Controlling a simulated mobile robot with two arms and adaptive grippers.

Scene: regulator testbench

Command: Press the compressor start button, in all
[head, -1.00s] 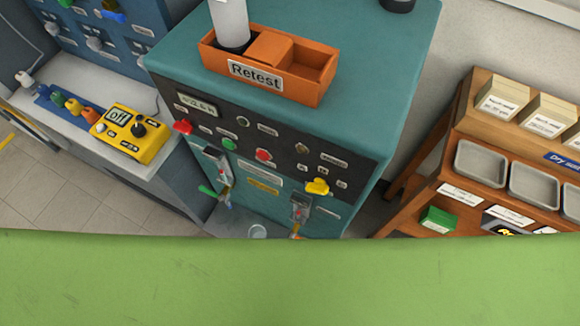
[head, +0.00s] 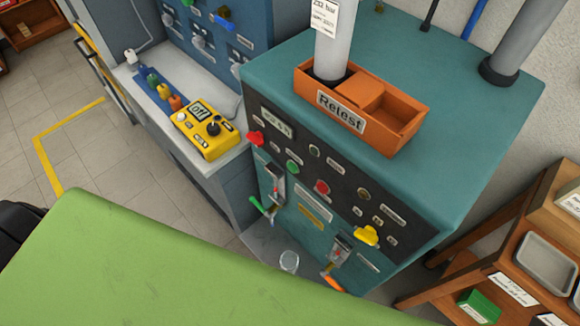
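The teal machine cabinet (head: 470,160) stands right of centre with a dark sloping control panel (head: 345,187). On the panel are a round green button (head: 292,166) and a round red button (head: 321,187) to its right. Both are uncovered. The small labels beside them are too small to read, so I cannot tell which one is marked as compressor start. A red knob (head: 255,138) sits at the panel's left end, below a small display (head: 277,122). A yellow knob (head: 366,236) sits at its lower right. Neither gripper is in view.
A green surface (head: 150,265) fills the foreground. An orange "Retest" tray (head: 405,105) holding a grey cylinder (head: 333,50) stands on the cabinet. A yellow box reading "off" (head: 207,145) sits on the left bench. A wooden rack (head: 490,245) stands right. Floor shows at left.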

